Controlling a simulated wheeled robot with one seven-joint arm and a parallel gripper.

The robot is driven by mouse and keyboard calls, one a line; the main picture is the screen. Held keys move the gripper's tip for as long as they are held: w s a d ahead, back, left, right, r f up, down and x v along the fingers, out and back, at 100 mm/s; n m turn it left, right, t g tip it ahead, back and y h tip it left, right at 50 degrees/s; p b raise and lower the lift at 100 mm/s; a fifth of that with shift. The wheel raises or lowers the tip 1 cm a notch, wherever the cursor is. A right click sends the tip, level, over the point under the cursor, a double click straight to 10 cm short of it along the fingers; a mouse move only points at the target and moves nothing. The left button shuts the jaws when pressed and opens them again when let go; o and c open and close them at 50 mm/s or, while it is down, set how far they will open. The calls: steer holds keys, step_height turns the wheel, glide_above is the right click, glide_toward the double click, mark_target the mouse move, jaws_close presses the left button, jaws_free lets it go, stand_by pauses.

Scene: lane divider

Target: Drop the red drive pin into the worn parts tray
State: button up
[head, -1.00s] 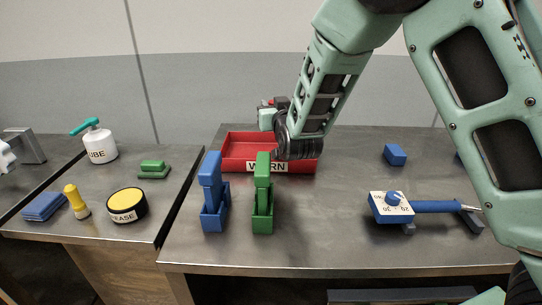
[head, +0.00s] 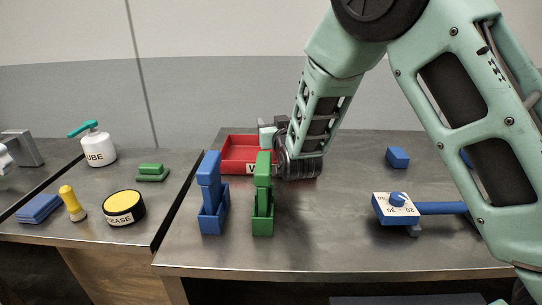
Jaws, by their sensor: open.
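The red tray (head: 233,166) stands at the back left of the main bench. Its front label is mostly covered, with a W showing. My gripper (head: 267,132) is open above the right-hand part of the tray, toward its back. My forearm and wrist cover the tray's right end. I cannot make out the red drive pin; no separate red part shows at the fingers, and part of the tray's inside is hidden.
A blue upright part in a blue holder (head: 212,222) and a green one in a green holder (head: 262,225) stand before the tray. A blue block (head: 397,157) and a blue-handled tool with a dial (head: 395,208) lie right. A grease tin (head: 124,207) and lube can (head: 98,147) stand left.

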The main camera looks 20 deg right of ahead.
steer(key=s+b, duration=0.1)
steer(key=s, duration=0.6)
steer(key=shift+s, duration=0.25)
steer(key=shift+a, duration=0.1)
